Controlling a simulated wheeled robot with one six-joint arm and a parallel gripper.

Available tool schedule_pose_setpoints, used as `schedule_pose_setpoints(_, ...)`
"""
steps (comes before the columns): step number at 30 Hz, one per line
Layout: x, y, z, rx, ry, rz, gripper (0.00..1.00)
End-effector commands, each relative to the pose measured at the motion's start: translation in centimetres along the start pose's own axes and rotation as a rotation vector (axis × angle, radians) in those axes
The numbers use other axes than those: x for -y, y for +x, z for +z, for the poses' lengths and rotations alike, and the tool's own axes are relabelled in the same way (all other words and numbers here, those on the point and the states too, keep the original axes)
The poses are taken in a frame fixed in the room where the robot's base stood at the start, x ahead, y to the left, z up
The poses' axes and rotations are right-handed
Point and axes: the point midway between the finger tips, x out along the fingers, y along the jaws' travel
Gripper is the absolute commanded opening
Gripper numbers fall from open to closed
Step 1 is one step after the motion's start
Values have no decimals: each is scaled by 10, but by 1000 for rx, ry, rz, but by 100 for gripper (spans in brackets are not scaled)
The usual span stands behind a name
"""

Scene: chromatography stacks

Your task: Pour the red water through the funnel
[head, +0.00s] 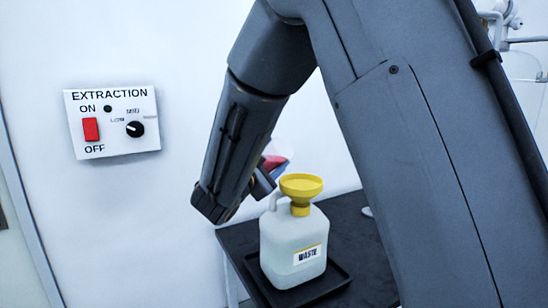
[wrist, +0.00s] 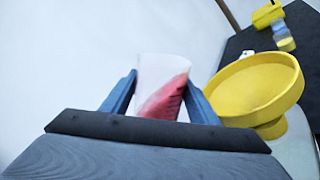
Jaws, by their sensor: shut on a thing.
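My gripper (wrist: 160,98) is shut on a clear beaker of red water (wrist: 165,90). In the wrist view the red water lies slanted across the beaker, lower left to upper right, so the beaker is tilted. In the head view the beaker (head: 276,148) shows partly behind my arm, above and just left of the funnel. The yellow funnel (head: 301,187) sits in the neck of a white waste jug (head: 292,243). In the wrist view the funnel (wrist: 254,90) is close to the right of the beaker. No stream of water is visible.
The jug stands in a black tray (head: 318,289) on a dark table (head: 350,235). An extraction control panel (head: 112,122) is on the wall at left. A yellow object with a clear part (wrist: 272,20) lies at the wrist view's upper right.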

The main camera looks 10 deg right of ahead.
Motion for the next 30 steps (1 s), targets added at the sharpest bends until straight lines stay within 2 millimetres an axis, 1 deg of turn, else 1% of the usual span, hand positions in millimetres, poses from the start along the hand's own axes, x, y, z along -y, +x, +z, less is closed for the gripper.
schedule_pose_setpoints(8,0,0,0,2,14,1,25)
schedule_pose_setpoints(21,1,0,0,13,94,1,25)
schedule_pose_setpoints(30,1,0,1,14,100,1,25)
